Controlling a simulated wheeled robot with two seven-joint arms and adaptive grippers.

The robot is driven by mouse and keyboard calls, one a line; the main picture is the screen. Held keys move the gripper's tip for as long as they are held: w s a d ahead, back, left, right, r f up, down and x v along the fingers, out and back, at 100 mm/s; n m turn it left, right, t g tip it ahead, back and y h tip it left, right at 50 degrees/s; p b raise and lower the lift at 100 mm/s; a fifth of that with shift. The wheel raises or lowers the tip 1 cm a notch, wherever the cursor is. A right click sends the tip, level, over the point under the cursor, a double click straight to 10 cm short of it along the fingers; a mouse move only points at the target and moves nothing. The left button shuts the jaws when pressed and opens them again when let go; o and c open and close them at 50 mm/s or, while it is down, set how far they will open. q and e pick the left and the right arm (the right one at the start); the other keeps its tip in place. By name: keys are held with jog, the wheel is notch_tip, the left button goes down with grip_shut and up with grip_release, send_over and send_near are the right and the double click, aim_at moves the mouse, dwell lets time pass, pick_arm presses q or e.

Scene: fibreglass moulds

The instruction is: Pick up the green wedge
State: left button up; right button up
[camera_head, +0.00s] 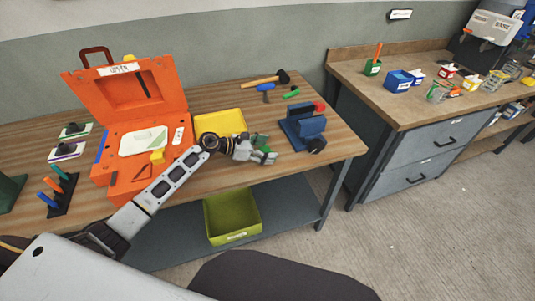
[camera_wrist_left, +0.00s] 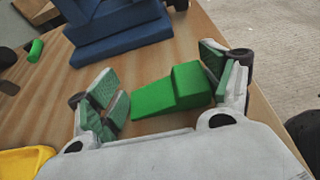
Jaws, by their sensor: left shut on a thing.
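The green wedge (camera_wrist_left: 174,92) sits between the fingers of my left gripper, low over the wooden table, in the left wrist view. My left gripper (camera_head: 265,154) is shut on it, with green finger pads (camera_wrist_left: 158,90) on both sides. In the head view the gripper is over the table's front edge area, right of the yellow tray; its green pads and the wedge are too small to tell apart there. My right gripper is not in view.
A blue stand (camera_head: 303,128) is just beyond the gripper. A yellow tray (camera_head: 220,122) and an open orange case (camera_head: 128,140) stand to the left. A hammer (camera_head: 266,79) and a small green piece (camera_head: 291,94) lie behind. A green bin (camera_head: 232,217) is on the lower shelf.

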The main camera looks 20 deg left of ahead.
pick_arm(q)
jog(key=shift+r, duration=0.1)
jog(key=shift+r, duration=0.8)
notch_tip(320, 180, up, 26)
jog(key=shift+b, duration=0.4)
jog(key=shift+r, duration=0.1)
dwell(0.5)
